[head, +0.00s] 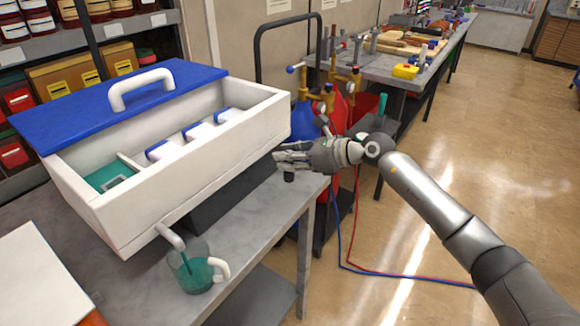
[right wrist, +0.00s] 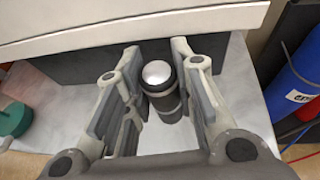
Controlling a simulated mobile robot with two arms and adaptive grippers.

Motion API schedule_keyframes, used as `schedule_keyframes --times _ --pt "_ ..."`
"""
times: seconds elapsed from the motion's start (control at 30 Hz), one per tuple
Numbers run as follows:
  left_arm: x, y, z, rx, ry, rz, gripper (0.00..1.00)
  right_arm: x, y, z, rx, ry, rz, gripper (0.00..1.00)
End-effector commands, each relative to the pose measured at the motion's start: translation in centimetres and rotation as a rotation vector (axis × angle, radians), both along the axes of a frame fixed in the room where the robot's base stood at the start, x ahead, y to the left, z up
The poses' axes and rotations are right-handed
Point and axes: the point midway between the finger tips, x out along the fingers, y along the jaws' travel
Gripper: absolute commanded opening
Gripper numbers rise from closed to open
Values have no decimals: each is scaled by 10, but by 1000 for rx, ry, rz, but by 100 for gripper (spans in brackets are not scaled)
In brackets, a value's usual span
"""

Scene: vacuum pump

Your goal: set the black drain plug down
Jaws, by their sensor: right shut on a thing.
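The black drain plug (right wrist: 160,92) is upright, with a shiny silver domed end facing the right wrist camera. My right gripper (right wrist: 156,60) is shut on it, one finger on each side. In the head view the plug's dark lower end (head: 288,177) shows beneath my right gripper (head: 280,161), over the grey table (head: 262,206) near its right edge. I cannot tell whether its base touches the tabletop. My left gripper is not in view.
A white pump tank (head: 200,158) with a blue lid (head: 120,92) stands on a dark base close to the plug. A jug of green liquid (head: 192,272) sits under its spout. Gas cylinders (right wrist: 300,75) stand beyond the table's right edge.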

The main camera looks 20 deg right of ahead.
Motion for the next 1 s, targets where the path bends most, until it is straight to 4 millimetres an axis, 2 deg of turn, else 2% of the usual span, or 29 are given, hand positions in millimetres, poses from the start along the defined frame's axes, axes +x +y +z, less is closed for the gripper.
schedule_keyframes --times 0.23,0.43,0.87,0.9,1.0 --pt "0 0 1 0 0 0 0 10 -5 -14 3 1 -1 0" --pt "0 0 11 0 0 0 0 9 -5 -39 2 2 0 0" --pt "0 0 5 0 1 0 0 10 -5 -48 0 -2 -1 0" --pt "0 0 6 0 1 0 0 10 -5 -47 -1 -1 -1 28" --pt "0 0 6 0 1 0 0 10 -5 -47 -1 -1 0 41"
